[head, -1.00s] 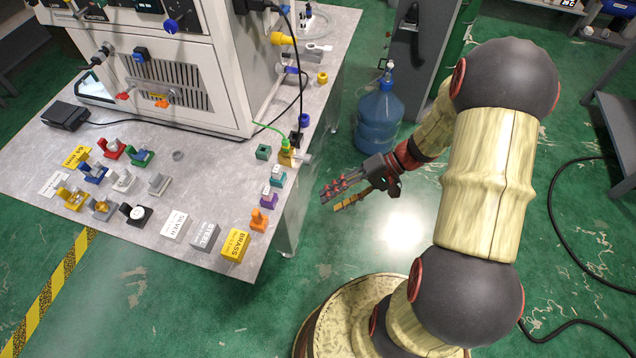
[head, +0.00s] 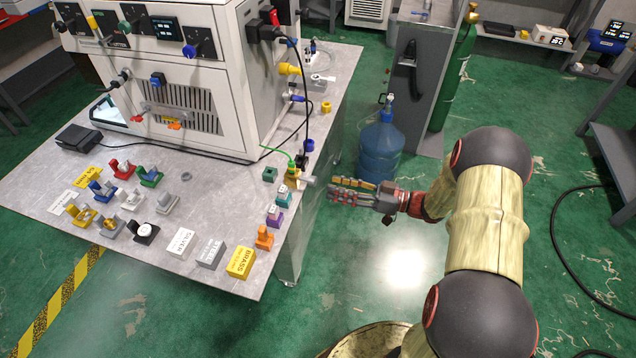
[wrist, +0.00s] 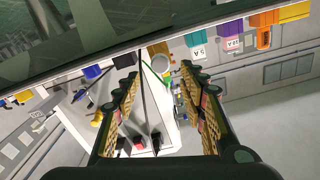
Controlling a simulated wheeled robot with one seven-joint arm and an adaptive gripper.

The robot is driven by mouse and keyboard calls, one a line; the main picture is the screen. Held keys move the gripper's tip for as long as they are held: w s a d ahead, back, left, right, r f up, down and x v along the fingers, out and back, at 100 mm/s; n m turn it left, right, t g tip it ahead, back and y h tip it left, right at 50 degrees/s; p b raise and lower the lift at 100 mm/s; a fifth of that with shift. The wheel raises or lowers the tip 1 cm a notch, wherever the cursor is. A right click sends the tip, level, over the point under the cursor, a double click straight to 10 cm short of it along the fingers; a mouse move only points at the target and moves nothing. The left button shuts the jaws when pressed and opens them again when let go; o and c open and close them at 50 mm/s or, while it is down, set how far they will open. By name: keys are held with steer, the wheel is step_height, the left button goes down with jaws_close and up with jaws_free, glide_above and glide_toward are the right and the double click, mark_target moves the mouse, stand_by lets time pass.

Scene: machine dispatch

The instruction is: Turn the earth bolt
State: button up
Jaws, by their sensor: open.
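The earth bolt (head: 308,181) is a pale metal cylinder on a brass-yellow block (head: 292,175) at the right edge of the table, where a green wire (head: 277,153) ends. In the wrist view the bolt's round grey end (wrist: 161,63) faces me between the fingertips, with the green wire beside it. My gripper (head: 332,190) is open and empty, just right of the table edge. Its fingers point left toward the bolt, with a small gap between. In the wrist view the gripper (wrist: 160,76) shows two ribbed fingers apart, nothing between them touching.
The white machine (head: 180,95) stands on the table (head: 215,205). Coloured blocks, including an orange one (head: 264,238), line the table's right edge. A blue water bottle (head: 380,150) stands on the floor behind my gripper.

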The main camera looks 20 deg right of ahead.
mark_target(316, 181)
steer(key=b+x, duration=0.1)
steer(key=x, duration=0.5)
steer(key=shift+w+a+b, duration=0.15)
steer(key=shift+a+b, duration=0.05)
steer(key=shift+b, duration=0.1)
steer(key=shift+c, duration=0.9)
jaws_close()
